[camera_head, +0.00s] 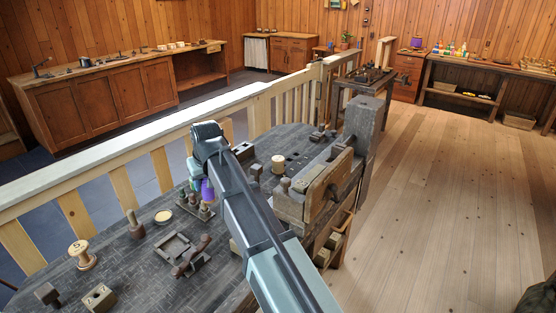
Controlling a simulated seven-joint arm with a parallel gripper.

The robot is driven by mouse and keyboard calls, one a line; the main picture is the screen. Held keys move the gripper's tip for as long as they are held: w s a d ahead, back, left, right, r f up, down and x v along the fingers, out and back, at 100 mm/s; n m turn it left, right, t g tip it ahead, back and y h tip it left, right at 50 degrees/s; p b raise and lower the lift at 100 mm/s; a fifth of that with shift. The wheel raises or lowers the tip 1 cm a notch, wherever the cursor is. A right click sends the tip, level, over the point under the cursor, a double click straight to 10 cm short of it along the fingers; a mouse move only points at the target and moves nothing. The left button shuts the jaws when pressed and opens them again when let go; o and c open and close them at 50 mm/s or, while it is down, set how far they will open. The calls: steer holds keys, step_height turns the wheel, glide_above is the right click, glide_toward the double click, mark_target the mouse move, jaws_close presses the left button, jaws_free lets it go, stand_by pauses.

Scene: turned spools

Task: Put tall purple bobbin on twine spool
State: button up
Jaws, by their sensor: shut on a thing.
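The tall purple bobbin (207,190) shows as a small purple patch beside my arm, just above a rack of small bobbins. My gripper (198,177) points down there and is shut on the purple bobbin, though the arm hides part of the grasp. I cannot tell whether the bobbin is clear of the rack. A pale wooden spool (82,256) with a mark like a 5 on top stands at the left of the bench. A smaller cream-wound spool (278,164) stands right of my arm. I cannot tell for sure which is the twine spool.
The rack (183,208) holds several small bobbins. A vise (325,185) edges the right side; a railing (110,160) runs behind.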

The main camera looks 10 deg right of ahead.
steer(key=w+d+r+m+h, duration=0.1)
steer(key=w+d+r+m, duration=0.1)
steer(key=w+d, duration=0.95)
steer(key=w+d+r+m, duration=0.1)
steer(key=w+d+m, duration=0.1)
steer(key=w+d, duration=0.95)
steer(key=n, duration=0.1)
glide_above(278, 157)
steer(key=shift+t, duration=0.3)
steer(key=f, duration=0.7)
steer(key=shift+s+a+f, duration=0.1)
steer(key=shift+s+f, duration=0.1)
steer(key=shift+f, duration=0.15)
steer(key=o, duration=1.1)
steer(key=v, duration=1.2)
steer(key=shift+w, duration=0.1)
